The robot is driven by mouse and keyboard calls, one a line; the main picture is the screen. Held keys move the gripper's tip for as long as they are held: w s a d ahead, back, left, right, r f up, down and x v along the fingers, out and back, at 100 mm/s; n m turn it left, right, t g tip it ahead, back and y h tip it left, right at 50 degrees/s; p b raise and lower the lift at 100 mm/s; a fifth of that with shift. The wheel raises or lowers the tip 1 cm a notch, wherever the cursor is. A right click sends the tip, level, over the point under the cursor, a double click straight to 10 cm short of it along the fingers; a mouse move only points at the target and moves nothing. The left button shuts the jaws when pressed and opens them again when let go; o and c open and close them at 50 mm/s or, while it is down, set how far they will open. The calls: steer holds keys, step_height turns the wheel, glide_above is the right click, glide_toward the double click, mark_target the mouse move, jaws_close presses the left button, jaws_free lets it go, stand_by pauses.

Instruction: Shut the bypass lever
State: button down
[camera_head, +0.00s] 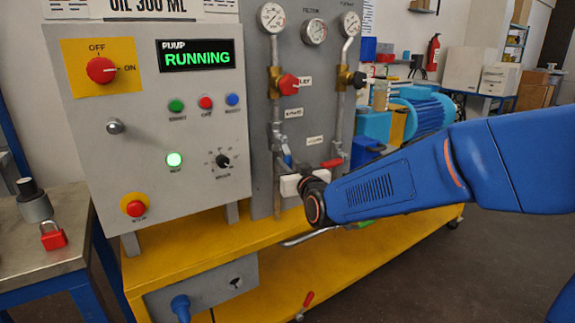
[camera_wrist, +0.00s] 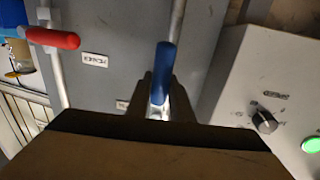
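A lever with a blue grip (camera_wrist: 163,75) stands in the middle of the wrist view, on the grey panel's pipework. In the head view its blue grip (camera_head: 287,160) shows just above my gripper. I cannot read a label that names it as the bypass lever. My gripper (camera_wrist: 160,92) has one dark finger on each side of the blue grip, with no visible gap, so it looks shut on it. In the head view my gripper (camera_head: 290,184) is small and partly hidden by my wrist. The lever's pivot is mostly hidden.
A red lever (camera_head: 331,163) sits right of the blue one; it also shows in the wrist view (camera_wrist: 52,38). The control box (camera_head: 150,130) is close on the left, its display reading RUNNING. A yellow bench (camera_head: 200,245) lies below. A red padlock (camera_head: 52,236) rests on the left table.

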steer(key=shift+d, duration=0.1)
steer(key=w+d+r+n+y, duration=0.2)
steer(key=r+n, duration=0.1)
steer(key=n, duration=0.7)
steer(key=w+d+r+n+y, duration=0.1)
steer(key=d+r+n+y, duration=0.1)
steer(key=n, duration=0.8)
steer(key=shift+w+d+r, duration=0.4)
steer(key=shift+d+r, duration=0.35)
steer(key=shift+r, duration=0.15)
steer(key=c, duration=1.6)
jaws_free()
steer(key=shift+o, duration=0.2)
steer(key=shift+s, duration=0.1)
